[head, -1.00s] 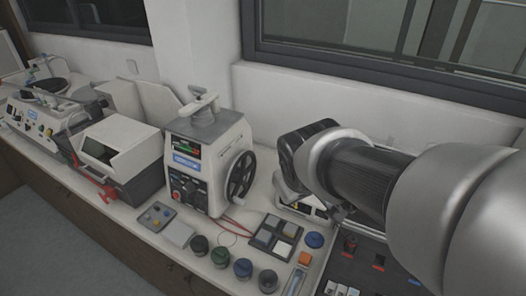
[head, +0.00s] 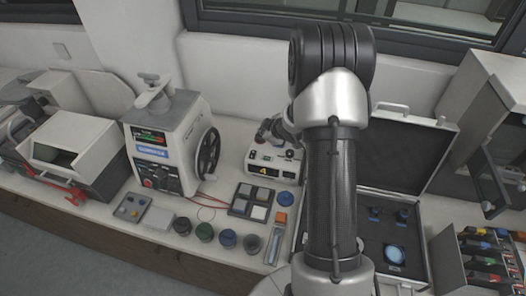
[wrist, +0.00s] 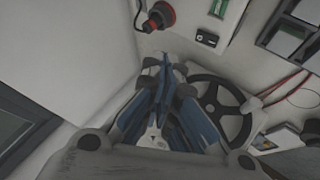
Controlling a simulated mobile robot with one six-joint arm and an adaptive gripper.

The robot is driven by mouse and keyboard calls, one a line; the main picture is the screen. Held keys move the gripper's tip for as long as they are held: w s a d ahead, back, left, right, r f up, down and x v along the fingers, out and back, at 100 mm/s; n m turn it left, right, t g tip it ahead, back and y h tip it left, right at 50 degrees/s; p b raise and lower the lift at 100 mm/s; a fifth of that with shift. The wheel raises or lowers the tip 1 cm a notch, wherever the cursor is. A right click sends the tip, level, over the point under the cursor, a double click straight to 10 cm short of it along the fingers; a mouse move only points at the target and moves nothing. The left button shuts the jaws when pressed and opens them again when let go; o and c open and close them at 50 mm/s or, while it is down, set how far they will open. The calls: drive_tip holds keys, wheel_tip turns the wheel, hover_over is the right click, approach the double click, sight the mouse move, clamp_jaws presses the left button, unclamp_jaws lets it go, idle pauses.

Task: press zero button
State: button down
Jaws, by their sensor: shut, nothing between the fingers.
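My gripper (wrist: 162,72) shows in the wrist view with its blue and grey fingers closed together, holding nothing. In the head view my arm rises in the middle and largely hides the gripper. A small white instrument (head: 274,163) with a yellow digit on its display stands on the bench just left of my arm. The mounting press (head: 165,145), with a green-lit screen, a red knob and a black handwheel, stands further left. The handwheel (wrist: 243,125) appears behind the fingers in the wrist view. I cannot read a zero label on any button.
A tray with grey and white squares (head: 233,207) lies in front of the instrument. Several dark and coloured round pots (head: 228,239) line the bench front. An open black case (head: 418,270) is right of my arm. A red knob (wrist: 160,14) shows in the wrist view.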

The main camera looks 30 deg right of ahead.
sight(265, 159)
drive_tip(key=shift+w+d+f, duration=0.1)
drive_tip(key=shift+f, duration=0.55)
wheel_tip(265, 159, down, 9)
drive_tip(key=b, duration=0.7)
drive_tip(key=shift+r, duration=0.1)
drive_tip(key=shift+b, duration=0.4)
idle(0.7)
drive_tip(key=shift+f, duration=0.4)
drive_tip(key=shift+f+b, duration=0.45)
drive_tip(key=shift+b, duration=0.2)
drive_tip(key=shift+r, duration=0.1)
idle(0.4)
drive_tip(key=shift+r+p, duration=0.75)
